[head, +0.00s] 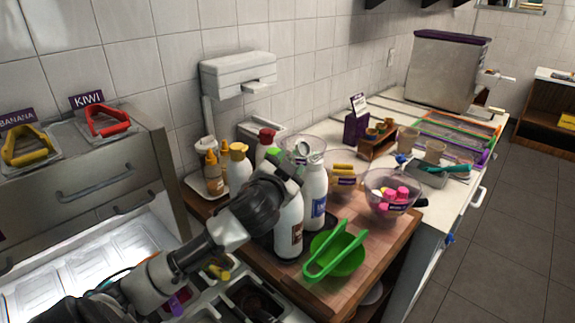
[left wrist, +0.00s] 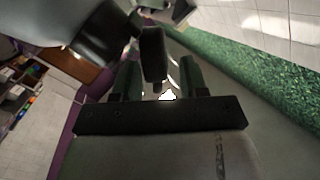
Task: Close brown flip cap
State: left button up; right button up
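A white bottle with a brown label (head: 289,228) stands upright on the wooden board, and its top is hidden behind my left gripper (head: 288,168). A white bottle with a blue label (head: 315,190) stands just to its right. My left gripper is at the height of the bottle tops. In the left wrist view, its two green fingers (left wrist: 158,80) are apart. A dark piece (left wrist: 152,55) shows between or beyond them; I cannot tell whether it is the brown flip cap or whether it is touched. My right gripper is not in view.
Green tongs lie across a green bowl (head: 347,262) in front of the bottles. Clear bowls with toppings (head: 388,205) stand to the right. Smaller bottles (head: 214,178) crowd the left side. The wooden board's front right part (head: 385,262) is clear.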

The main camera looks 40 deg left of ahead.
pick_arm(q)
jog(key=b+v, duration=0.2)
jog(key=v, duration=0.9)
jog(key=shift+b, duration=0.4)
jog(key=shift+f, duration=0.1)
